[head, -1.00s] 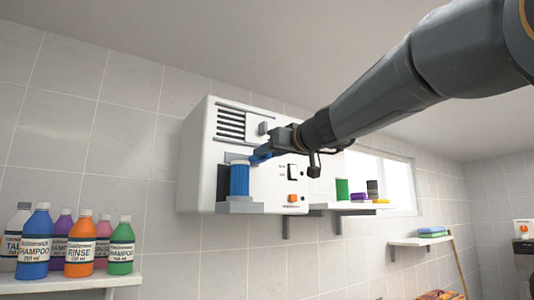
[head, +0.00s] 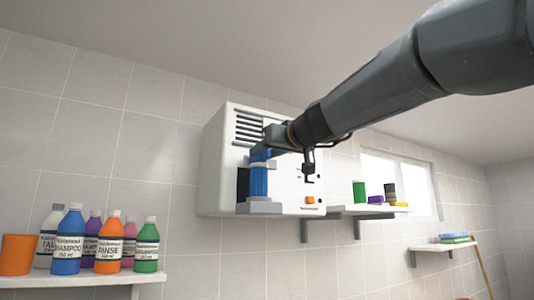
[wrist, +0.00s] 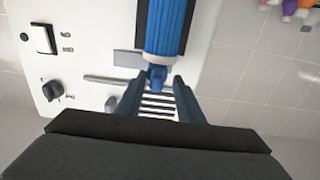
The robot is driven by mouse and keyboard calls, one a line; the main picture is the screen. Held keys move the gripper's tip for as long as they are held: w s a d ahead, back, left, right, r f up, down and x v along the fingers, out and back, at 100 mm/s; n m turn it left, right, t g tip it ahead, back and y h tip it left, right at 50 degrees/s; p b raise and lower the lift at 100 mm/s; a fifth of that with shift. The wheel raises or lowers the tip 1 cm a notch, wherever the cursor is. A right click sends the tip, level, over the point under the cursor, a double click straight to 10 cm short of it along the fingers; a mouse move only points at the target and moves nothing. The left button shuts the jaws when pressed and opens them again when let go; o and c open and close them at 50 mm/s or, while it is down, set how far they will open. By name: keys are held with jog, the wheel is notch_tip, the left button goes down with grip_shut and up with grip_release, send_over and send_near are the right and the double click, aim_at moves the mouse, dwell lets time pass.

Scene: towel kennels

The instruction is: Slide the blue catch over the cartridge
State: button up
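A white wall box (head: 219,165) holds the upright blue cartridge (head: 258,181) on a grey ledge; the cartridge also shows in the wrist view (wrist: 167,28), with a pale rim at its end. The small blue catch (wrist: 157,78) shows just past that rim in the wrist view. My gripper (wrist: 157,84) is open, one dark finger on each side of the catch, with a visible gap to each. In the head view my gripper (head: 264,146) is at the cartridge's top and hides much of the catch.
A grey bar (wrist: 104,79) and grey plate (wrist: 127,57) lie beside the catch on the box face. A switch (wrist: 40,38) and knob (wrist: 52,90) are further left. Shampoo bottles (head: 109,243) stand on a shelf at lower left; another shelf (head: 350,211) is right of the box.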

jog(key=b+v, duration=0.3)
jog(key=v, duration=0.4)
jog(key=shift+s+d, duration=0.3)
dwell(0.3)
